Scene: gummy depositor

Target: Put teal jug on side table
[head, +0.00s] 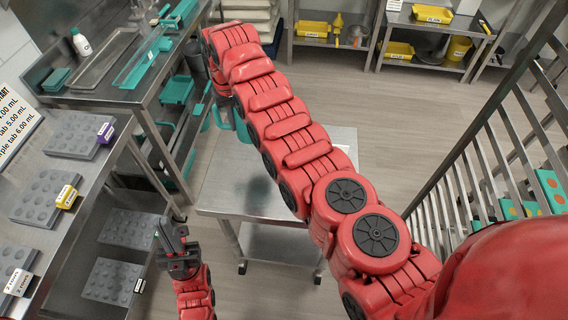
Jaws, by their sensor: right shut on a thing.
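A teal jug (241,122) shows only in part beside my right arm, above or near the left back corner of the steel side table (232,194). My arm covers the rest of it, and I cannot tell whether it touches the table. My right arm reaches from the lower right to the upper left and bends down at its far end. Its gripper is hidden behind the arm. My left gripper (172,240) is at the lower left, between the left counter and the side table. It looks empty, but its finger gap is unclear.
The left counter holds grey moulds (76,134) with tags. A steel bench behind it carries trays and teal items (176,90). A slatted rack (490,165) stands at right. Shelves with yellow bins (397,51) line the back. The visible side table top is bare.

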